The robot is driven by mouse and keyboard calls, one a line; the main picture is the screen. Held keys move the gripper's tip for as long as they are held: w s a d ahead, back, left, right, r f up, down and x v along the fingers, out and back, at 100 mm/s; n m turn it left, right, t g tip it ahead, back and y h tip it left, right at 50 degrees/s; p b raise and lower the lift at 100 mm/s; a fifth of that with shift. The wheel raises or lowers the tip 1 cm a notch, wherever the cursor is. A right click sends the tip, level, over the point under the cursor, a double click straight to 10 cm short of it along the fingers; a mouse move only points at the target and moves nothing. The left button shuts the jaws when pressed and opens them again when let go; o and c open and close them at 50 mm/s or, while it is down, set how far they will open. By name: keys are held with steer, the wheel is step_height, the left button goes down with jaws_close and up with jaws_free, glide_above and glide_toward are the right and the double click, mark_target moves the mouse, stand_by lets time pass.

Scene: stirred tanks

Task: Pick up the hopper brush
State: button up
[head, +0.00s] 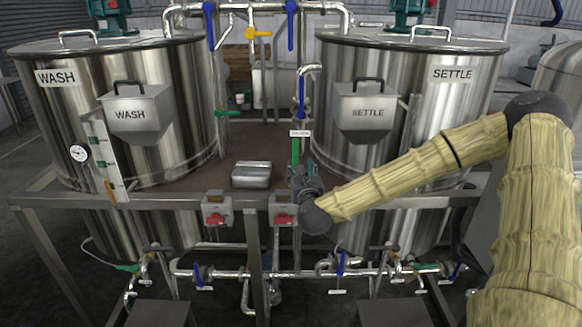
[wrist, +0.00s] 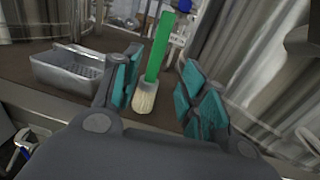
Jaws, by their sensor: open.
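The hopper brush (wrist: 157,50) has a green handle and pale bristles and stands upright, bristles down, in the wrist view. In the head view its green handle (head: 295,152) shows just beyond my gripper (head: 302,172), which hides its lower part. In the wrist view my gripper (wrist: 160,84) is open, with teal pads on both fingers. The brush appears between the fingers, closer to the left one. I cannot tell whether either finger touches it.
A shallow metal tray (head: 252,181) sits on the brown deck left of the brush. The WASH tank (head: 165,100) stands at left and the SETTLE tank (head: 330,110) at right, close to my arm. Red-switched boxes (head: 217,209) line the front edge.

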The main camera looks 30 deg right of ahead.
mark_target(296, 157)
steer(key=x, duration=0.2)
steer(key=p+x, duration=0.1)
steer(key=x, duration=0.1)
steer(key=shift+w+d+r+p, duration=0.1)
steer(key=shift+w+r+p, duration=0.1)
steer(key=shift+w+p, duration=0.1)
steer(key=shift+w+d+r+p, duration=0.25)
steer(key=shift+w+p, duration=0.1)
steer(key=shift+p, duration=0.2)
steer(key=w, duration=0.1)
steer(key=w+p, duration=0.1)
steer(key=shift+w+d+f+p, duration=0.2)
steer(key=shift+w+d+p, duration=0.1)
steer(key=shift+w, duration=0.1)
steer(key=shift+w+d+f, duration=0.1)
steer(key=shift+w+d, duration=0.2)
steer(key=shift+w, duration=0.05)
steer(key=shift+c, duration=0.4)
jaws_close()
